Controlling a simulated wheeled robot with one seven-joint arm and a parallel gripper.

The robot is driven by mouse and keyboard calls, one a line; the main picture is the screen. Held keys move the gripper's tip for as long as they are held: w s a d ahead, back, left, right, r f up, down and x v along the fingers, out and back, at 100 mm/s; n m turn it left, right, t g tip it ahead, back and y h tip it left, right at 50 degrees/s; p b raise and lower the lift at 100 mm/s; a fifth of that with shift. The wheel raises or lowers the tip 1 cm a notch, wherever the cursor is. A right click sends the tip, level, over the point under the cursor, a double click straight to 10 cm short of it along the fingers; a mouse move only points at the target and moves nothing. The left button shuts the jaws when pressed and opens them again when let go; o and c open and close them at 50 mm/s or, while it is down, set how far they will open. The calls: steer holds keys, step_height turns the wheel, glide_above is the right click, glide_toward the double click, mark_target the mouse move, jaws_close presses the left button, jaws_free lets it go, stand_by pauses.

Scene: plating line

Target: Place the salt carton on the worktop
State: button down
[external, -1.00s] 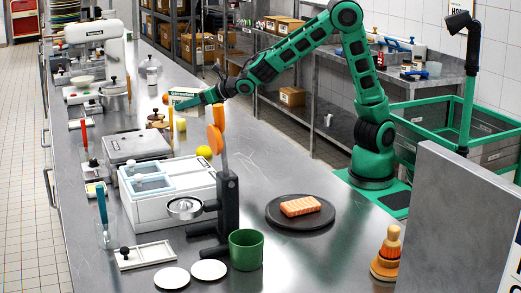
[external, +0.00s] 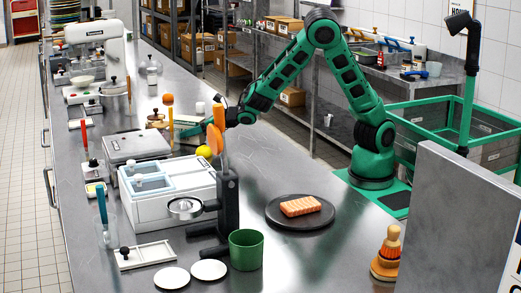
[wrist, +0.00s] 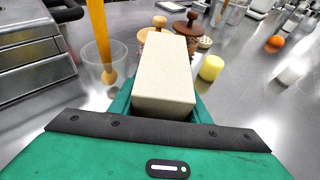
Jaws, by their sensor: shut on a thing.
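The salt carton (wrist: 165,75) is a pale cream box in the wrist view. It is between the green fingers of my gripper (wrist: 163,105), which is shut on it. In the external view my gripper (external: 190,130) is low over the far middle of the worktop (external: 330,255), behind the orange upright piece. The carton is hard to make out there. I cannot tell whether its underside touches the steel.
A clear glass with an orange-handled utensil (wrist: 104,52) stands left of the carton. A yellow cylinder (wrist: 211,67) and brown-lidded pots (wrist: 190,27) stand beyond it. A yellow ball (external: 204,152) lies near my gripper. Bare steel shows to the right.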

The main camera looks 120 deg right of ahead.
steer(key=shift+f, duration=0.1)
steer(key=c, duration=1)
jaws_free()
steer(key=shift+f, duration=0.15)
steer(key=shift+o, duration=0.4)
steer(key=v, duration=0.7)
steer(key=shift+a, duration=0.1)
steer(key=o, duration=0.9)
steer(key=shift+s+a, duration=0.1)
steer(key=shift+s, duration=0.1)
